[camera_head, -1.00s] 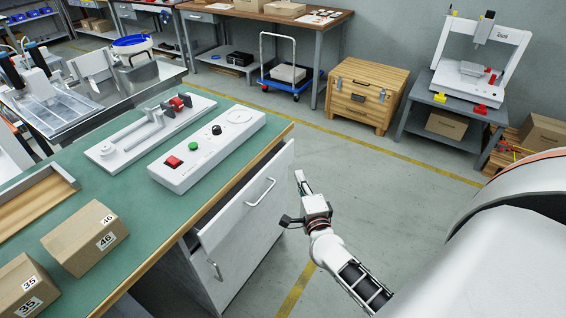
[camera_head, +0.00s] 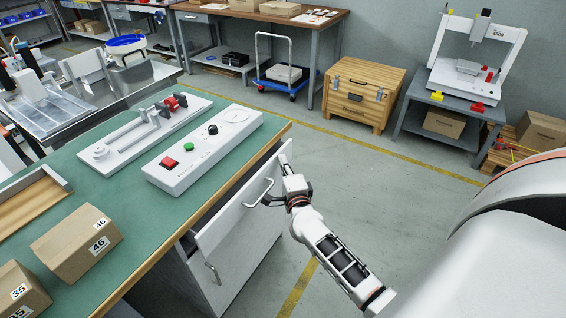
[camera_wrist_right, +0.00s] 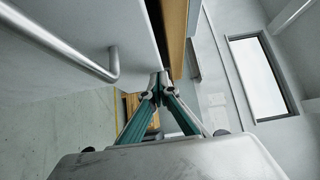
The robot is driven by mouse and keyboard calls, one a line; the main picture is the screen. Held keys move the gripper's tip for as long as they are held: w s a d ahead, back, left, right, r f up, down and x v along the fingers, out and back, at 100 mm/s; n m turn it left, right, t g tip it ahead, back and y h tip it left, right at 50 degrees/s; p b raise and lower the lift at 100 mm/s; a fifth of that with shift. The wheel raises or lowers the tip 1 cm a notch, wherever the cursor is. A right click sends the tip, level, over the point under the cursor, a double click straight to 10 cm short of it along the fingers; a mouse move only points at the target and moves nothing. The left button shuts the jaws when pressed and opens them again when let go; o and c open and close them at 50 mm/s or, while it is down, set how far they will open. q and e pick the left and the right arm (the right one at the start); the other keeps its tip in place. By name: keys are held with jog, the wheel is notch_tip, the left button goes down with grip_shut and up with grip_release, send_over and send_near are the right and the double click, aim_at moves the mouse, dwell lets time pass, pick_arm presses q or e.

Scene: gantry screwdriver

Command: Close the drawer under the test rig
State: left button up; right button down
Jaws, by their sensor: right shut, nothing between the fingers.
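The drawer (camera_head: 232,214) under the green-topped bench stands partly open, with a dark gap between its white front and the bench edge. Its bar handle (camera_head: 258,193) faces the aisle and also shows in the right wrist view (camera_wrist_right: 88,58). On the bench above are a white box with red, green and black controls (camera_head: 200,155) and a white rail fixture (camera_head: 140,135). My right gripper (camera_head: 286,160) is shut and empty at the drawer front's far end. In the wrist view its fingertips (camera_wrist_right: 158,88) are at the front's edge; contact is unclear. My left gripper is not in view.
Cartons (camera_head: 77,243) stand on the near bench top. A lower cabinet handle (camera_head: 212,273) sticks out below the drawer. The floor (camera_head: 350,180) right of the bench is free, up to a wooden chest (camera_head: 365,95) and a blue trolley (camera_head: 288,80).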

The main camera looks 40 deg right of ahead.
aim_at(272, 162)
jog(key=w, duration=0.1)
jog(key=w+a, duration=0.1)
jog(key=w, duration=0.2)
jog(key=shift+a+r, duration=0.1)
jog(key=shift+a, duration=0.15)
jog(key=shift+w+a, duration=0.15)
jog(key=shift+w, duration=0.15)
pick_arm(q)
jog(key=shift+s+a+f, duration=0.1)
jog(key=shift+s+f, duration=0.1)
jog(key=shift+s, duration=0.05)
pick_arm(e)
jog(key=shift+a, duration=0.1)
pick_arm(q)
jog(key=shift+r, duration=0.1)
pick_arm(e)
jog(key=shift+r, duration=0.1)
pick_arm(q)
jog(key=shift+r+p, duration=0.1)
jog(key=shift+p, duration=0.2)
pick_arm(e)
jog(key=shift+s, duration=0.1)
